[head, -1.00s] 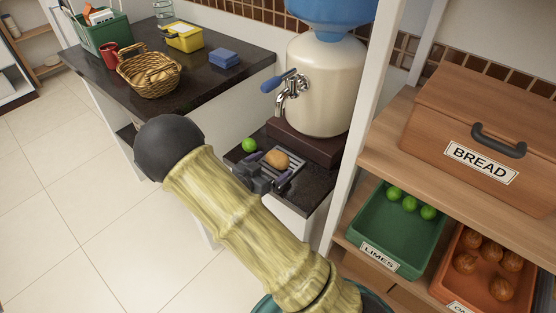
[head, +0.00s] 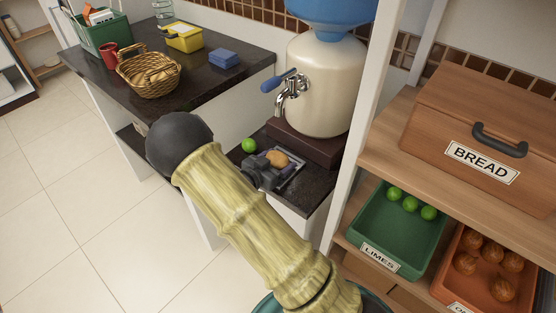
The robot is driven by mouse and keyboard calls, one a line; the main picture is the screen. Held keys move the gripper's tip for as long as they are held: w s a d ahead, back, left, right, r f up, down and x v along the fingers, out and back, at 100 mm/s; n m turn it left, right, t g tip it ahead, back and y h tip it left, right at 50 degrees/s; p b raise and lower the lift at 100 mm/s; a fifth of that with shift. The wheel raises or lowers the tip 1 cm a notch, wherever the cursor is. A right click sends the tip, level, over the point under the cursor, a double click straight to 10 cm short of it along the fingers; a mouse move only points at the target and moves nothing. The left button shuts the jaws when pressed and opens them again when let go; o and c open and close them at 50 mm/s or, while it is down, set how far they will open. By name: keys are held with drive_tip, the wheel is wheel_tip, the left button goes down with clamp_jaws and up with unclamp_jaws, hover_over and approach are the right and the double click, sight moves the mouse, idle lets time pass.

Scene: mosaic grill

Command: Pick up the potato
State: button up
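The potato (head: 279,157) is a tan-brown oval on the small dark counter below the water dispenser, over the slatted drip tray (head: 294,172). My gripper (head: 268,167) is dark grey and sits right at the potato's near left side, overlapping its lower edge in the view. My arm reaches in from the bottom of the picture. The fingertips are small and partly hidden against the dark counter, so I cannot tell whether they are open or touch the potato.
A green lime (head: 249,145) lies just left of the potato. The cream dispenser (head: 325,85) with its metal tap (head: 290,90) stands behind. A white post (head: 362,120) rises to the right. A wicker basket (head: 149,76) stands on the left counter.

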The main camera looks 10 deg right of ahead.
sight(278, 155)
drive_tip(key=c, duration=0.3)
drive_tip(key=shift+r, duration=0.1)
wheel_tip(278, 155, up, 10)
drive_tip(key=shift+f+p, duration=0.1)
drive_tip(key=shift+p, duration=0.8)
